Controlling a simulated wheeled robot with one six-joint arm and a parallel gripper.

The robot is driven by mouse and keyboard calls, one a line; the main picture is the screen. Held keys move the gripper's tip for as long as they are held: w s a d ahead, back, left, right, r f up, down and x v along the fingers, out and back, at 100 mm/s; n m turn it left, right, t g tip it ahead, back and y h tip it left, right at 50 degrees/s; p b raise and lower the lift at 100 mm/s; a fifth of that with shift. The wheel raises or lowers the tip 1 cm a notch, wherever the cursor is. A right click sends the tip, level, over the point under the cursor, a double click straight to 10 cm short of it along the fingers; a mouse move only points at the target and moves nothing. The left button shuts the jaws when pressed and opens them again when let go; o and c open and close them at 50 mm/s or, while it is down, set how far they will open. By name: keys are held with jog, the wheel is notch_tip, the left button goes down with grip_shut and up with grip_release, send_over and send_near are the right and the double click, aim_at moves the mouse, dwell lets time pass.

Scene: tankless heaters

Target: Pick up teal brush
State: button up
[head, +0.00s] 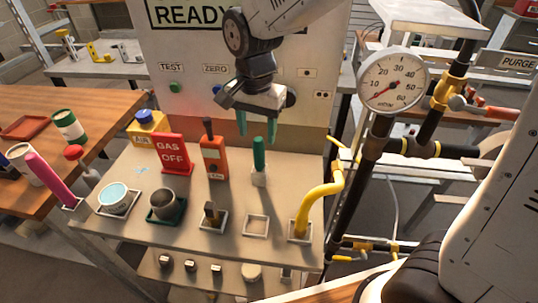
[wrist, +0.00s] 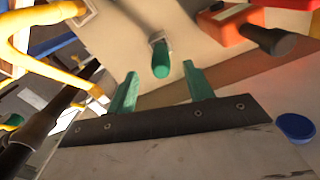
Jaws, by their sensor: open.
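The teal brush (head: 259,155) stands upright in a small pale holder (head: 259,178) on the beige bench top. In the wrist view the brush (wrist: 160,60) shows its teal handle toward the camera, between and beyond my fingertips. My gripper (head: 257,122), with two teal fingers, is open and empty, above the brush and apart from it. It also shows in the wrist view (wrist: 161,84), its fingers spread on both sides of the brush.
An orange device (head: 214,155) with a dark top stands left of the brush, beside a red GAS OFF sign (head: 173,152). A yellow pipe (head: 318,200) rises at the right. An empty square holder (head: 256,226) lies in front. A pressure gauge (head: 392,82) stands at right.

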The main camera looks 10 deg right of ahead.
aim_at(259, 153)
notch_tip(259, 153, down, 8)
jog(key=shift+w+d+r, duration=0.1)
jog(key=shift+w+d, duration=0.05)
dwell(0.3)
jog(key=c, duration=1.1)
